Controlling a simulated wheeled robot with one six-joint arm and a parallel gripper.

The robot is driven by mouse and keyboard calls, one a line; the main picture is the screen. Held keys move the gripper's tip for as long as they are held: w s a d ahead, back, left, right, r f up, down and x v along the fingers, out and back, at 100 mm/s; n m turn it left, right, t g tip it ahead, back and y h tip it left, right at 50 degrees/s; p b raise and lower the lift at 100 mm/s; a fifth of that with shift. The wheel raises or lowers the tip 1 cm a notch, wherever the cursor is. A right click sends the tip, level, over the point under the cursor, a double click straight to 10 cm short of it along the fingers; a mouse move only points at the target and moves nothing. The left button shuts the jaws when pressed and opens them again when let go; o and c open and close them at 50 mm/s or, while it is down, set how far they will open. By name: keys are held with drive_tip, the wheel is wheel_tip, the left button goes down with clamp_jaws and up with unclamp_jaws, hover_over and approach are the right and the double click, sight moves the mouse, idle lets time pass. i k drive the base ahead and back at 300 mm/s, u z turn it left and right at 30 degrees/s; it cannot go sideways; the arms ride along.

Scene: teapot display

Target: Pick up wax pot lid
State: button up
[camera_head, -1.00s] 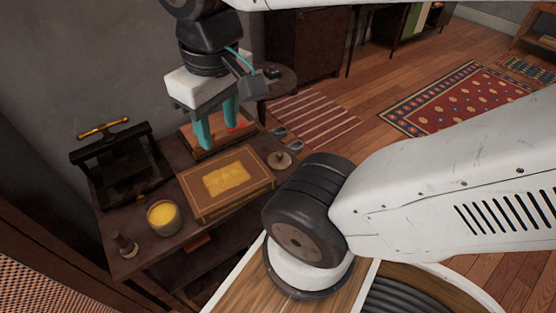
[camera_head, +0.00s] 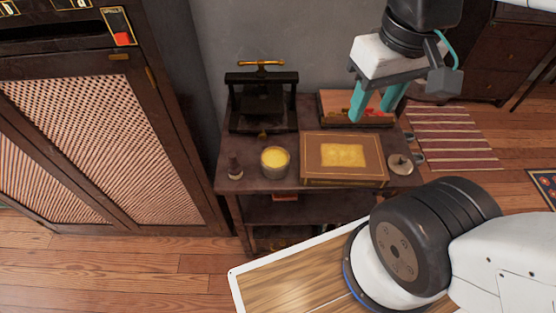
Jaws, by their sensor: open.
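The wax pot (camera_head: 275,162) is a round pot with yellow wax showing in its open top, standing on the dark side table. A small round beige disc with a knob (camera_head: 400,164), which looks like the pot's lid, lies at the table's right end, beside the brown box. My gripper (camera_head: 374,108) has teal fingers, spread open and empty. It hangs above the back right of the table, over a shallow tray, up and to the left of the lid. Nothing hides the lid.
A brown box with a gold panel (camera_head: 318,171) lies between pot and lid. A black press with a brass handle (camera_head: 262,105) stands at the back left, and a small dark stamp (camera_head: 234,168) at the front left. The wooden tray (camera_head: 340,97) holds red items. A cabinet (camera_head: 90,140) stands left.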

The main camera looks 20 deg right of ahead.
sight(398, 164)
drive_tip(key=z, duration=1.15)
drive_tip(key=k, duration=0.75)
drive_tip(key=u, duration=0.9)
drive_tip(key=i, duration=0.5)
drive_tip(key=u, duration=0.05)
